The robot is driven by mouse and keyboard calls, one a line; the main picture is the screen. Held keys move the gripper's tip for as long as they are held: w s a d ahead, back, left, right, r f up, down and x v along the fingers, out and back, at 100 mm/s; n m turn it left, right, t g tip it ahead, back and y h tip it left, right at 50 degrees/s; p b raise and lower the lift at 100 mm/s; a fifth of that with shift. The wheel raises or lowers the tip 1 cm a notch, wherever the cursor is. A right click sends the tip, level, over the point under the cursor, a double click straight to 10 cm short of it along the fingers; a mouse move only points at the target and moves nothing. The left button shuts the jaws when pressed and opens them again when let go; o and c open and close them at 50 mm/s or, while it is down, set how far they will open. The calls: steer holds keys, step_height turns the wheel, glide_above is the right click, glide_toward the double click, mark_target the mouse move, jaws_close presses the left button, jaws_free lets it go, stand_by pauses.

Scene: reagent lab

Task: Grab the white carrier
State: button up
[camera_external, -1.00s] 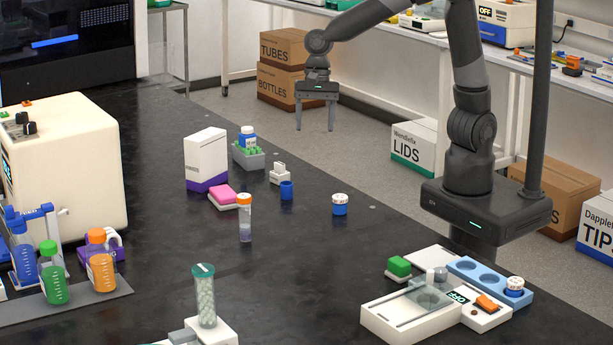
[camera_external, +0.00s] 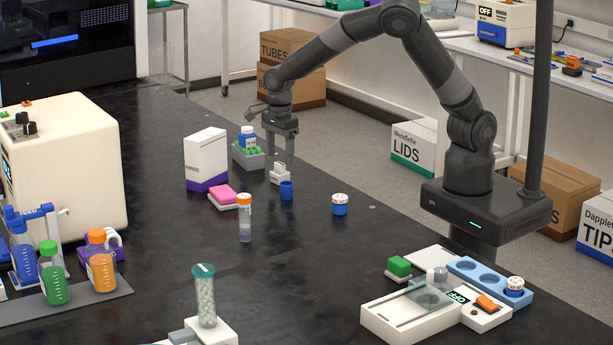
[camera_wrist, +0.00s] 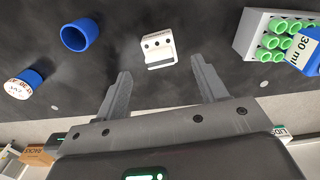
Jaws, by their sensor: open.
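The white carrier (camera_external: 281,175) is a small white block with a raised handle, standing on the black bench. In the wrist view the white carrier (camera_wrist: 157,48) is at top centre, with dark holes in its face. My gripper (camera_external: 280,158) is just above and behind it in the external view. In the wrist view my gripper (camera_wrist: 162,82) has its two fingers spread wide and nothing between the tips. The carrier lies beyond the fingertips, roughly centred between them.
A blue cup (camera_external: 287,190) stands close to the carrier. A grey rack with green tubes and a blue bottle (camera_external: 248,156) stands to its left. A blue-and-white jar (camera_external: 340,205) is to the right. The bench between that jar and the blue cup is clear.

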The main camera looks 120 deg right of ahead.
mark_target(280, 163)
step_height(280, 163, down, 6)
steer(key=shift+w+r, duration=0.1)
steer(key=c, duration=1.1)
